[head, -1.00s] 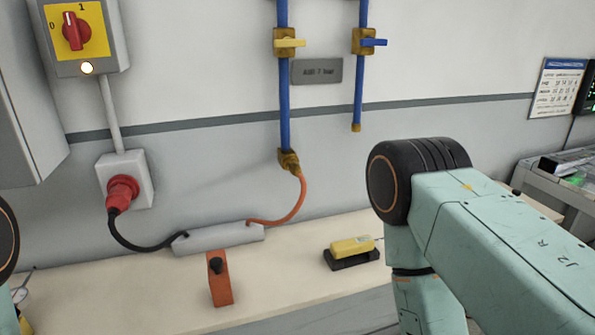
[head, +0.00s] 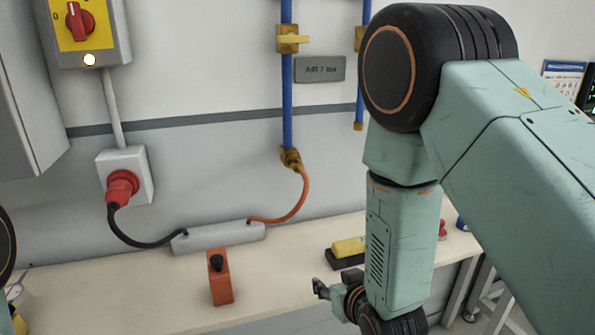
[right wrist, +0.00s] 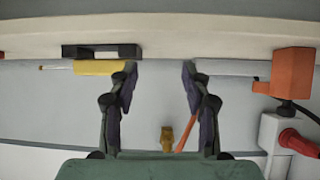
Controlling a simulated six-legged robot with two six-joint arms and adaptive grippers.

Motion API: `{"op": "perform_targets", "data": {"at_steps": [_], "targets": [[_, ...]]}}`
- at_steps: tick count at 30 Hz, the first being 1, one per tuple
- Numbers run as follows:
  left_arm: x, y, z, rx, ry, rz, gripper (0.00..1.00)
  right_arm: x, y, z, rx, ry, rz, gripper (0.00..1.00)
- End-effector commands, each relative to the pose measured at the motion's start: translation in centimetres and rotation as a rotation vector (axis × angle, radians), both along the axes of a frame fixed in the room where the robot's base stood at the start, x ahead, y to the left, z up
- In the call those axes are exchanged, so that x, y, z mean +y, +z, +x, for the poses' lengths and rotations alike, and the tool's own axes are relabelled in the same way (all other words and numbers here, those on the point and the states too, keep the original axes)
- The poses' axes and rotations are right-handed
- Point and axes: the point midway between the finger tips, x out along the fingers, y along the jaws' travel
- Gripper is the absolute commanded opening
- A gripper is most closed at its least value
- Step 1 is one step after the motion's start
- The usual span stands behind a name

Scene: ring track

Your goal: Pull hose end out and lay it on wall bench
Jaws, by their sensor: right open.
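The orange hose (head: 302,195) curves from a brass coupling (head: 290,158) at the foot of a blue pipe down to a grey block (head: 218,238) on the wall bench (head: 150,295). Its upper end meets the coupling. My right gripper (head: 320,288) is low over the front of the bench, open and empty, right of the orange box. In the right wrist view its fingers (right wrist: 160,72) are spread. The brass coupling (right wrist: 167,138) and part of the orange hose (right wrist: 187,136) show beyond them, apart from the fingers. My left gripper is not in view.
An orange box with a black knob (head: 220,278) stands on the bench. A yellow item (head: 348,246) on a black base is partly behind my right arm. A black cable (head: 140,243) runs from the red plug (head: 122,188) to the grey block.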

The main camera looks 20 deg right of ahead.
Motion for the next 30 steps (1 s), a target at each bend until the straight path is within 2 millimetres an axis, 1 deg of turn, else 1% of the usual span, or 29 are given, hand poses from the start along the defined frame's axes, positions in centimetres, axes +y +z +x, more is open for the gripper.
{"op": "perform_targets", "data": {"at_steps": [1,2,3,5,6,9,12,15,17,26,30], "targets": [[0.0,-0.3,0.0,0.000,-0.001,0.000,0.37,0.3,2.6,2.0,-0.089,0.006,-0.001,0.48],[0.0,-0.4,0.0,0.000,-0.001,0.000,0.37,0.5,4.1,2.9,-0.137,0.009,0.000,0.48],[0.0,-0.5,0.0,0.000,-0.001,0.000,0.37,0.7,6.0,4.1,-0.200,0.013,0.000,0.48],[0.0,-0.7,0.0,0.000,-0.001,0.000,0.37,1.0,8.8,5.5,-0.285,0.019,0.000,0.48],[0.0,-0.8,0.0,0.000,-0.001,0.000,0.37,1.2,10.6,6.2,-0.338,0.023,0.001,0.48],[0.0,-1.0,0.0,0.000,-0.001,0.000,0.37,1.7,14.2,7.5,-0.441,0.033,0.003,0.48],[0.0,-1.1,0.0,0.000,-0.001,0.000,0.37,2.0,16.6,8.1,-0.509,0.038,0.004,0.48],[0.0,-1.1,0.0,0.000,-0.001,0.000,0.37,2.1,17.8,8.4,-0.543,0.041,0.006,0.48],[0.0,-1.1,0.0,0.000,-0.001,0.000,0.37,2.2,18.0,8.4,-0.549,0.041,0.006,0.48],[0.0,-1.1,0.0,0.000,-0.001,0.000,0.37,2.1,18.0,8.5,-0.548,0.041,0.006,0.48],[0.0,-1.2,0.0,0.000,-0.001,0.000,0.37,2.2,17.9,9.2,-0.548,0.041,0.006,0.48]]}}
